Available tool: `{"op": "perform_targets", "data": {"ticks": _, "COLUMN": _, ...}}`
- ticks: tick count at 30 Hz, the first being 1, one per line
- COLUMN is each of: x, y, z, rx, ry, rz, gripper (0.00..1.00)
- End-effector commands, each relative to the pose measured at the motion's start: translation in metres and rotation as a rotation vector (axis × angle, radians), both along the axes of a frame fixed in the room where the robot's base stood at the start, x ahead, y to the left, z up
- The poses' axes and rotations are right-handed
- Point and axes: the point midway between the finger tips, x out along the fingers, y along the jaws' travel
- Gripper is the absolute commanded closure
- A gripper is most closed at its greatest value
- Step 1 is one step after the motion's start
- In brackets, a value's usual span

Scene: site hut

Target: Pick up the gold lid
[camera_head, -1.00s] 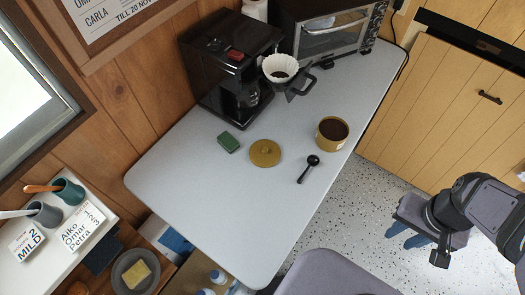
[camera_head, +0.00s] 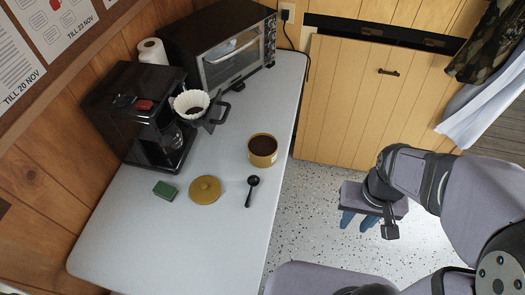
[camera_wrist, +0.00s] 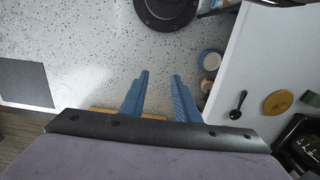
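The gold lid (camera_head: 205,190) is a round disc with a small knob on top. It lies on the white table (camera_head: 120,235), between a green block and a black scoop. It also shows in the wrist view (camera_wrist: 277,102), at the right on the table. My gripper (camera_head: 358,221) hangs over the speckled floor, to the right of the table and apart from the lid. In the wrist view its two blue fingers (camera_wrist: 160,78) stand apart with only floor between them, so it is open and empty.
The black scoop (camera_head: 251,190) lies right of the lid, the green block (camera_head: 165,190) left. The open gold tin (camera_head: 262,151) with dark contents stands by the table edge. Behind are the coffee maker (camera_head: 135,115), filter cone (camera_head: 192,103) and toaster oven (camera_head: 225,55). The table's front is clear.

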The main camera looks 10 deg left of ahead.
Motion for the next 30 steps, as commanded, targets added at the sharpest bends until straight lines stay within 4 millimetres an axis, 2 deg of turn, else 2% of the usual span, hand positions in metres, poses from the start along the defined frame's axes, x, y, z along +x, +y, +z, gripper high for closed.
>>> {"op": "perform_targets", "data": {"ticks": 3, "x": 0.000, "y": 0.000, "z": 0.000, "rx": 0.000, "ry": 0.000, "rz": 0.000, "gripper": 0.71}}
{"op": "perform_targets", "data": {"ticks": 12, "x": 0.000, "y": 0.000, "z": 0.000, "rx": 0.000, "ry": 0.000, "rz": 0.000, "gripper": 0.00}}
{"op": "perform_targets", "data": {"ticks": 19, "x": 0.000, "y": 0.000, "z": 0.000, "rx": 0.000, "ry": 0.000, "rz": 0.000, "gripper": 0.00}}
{"op": "perform_targets", "data": {"ticks": 23, "x": 0.007, "y": 0.005, "z": -0.005, "rx": -0.004, "ry": -0.006, "rz": 0.013, "gripper": 0.00}}
{"op": "perform_targets", "data": {"ticks": 26, "x": 0.022, "y": 0.016, "z": -0.014, "rx": -0.012, "ry": -0.019, "rz": 0.039, "gripper": 0.00}}
{"op": "perform_targets", "data": {"ticks": 30, "x": 0.056, "y": 0.051, "z": -0.031, "rx": -0.030, "ry": -0.059, "rz": 0.099, "gripper": 0.00}}
